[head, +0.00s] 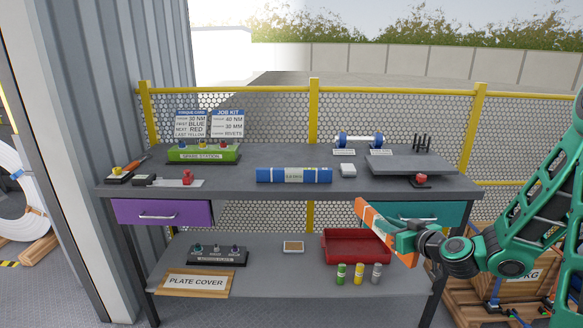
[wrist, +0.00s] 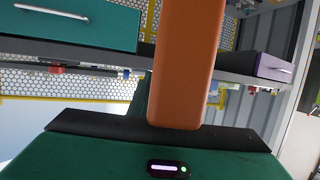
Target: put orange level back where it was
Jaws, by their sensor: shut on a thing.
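The orange level (head: 376,221) is a bar with a pale band, held in front of the bench at about the height of the teal drawer. It slants from upper left to lower right. In the wrist view the level (wrist: 182,65) rises from my gripper (wrist: 172,127) past the top edge of the picture, and the fingertips are hard to make out. The level is apart from the benchtop (head: 230,184), in front of its front edge and below it.
Purple (head: 185,212) and teal (head: 455,212) drawers are below. The lower shelf holds a red tray (head: 352,260), several small bottles (head: 358,275) and a sign (head: 195,283).

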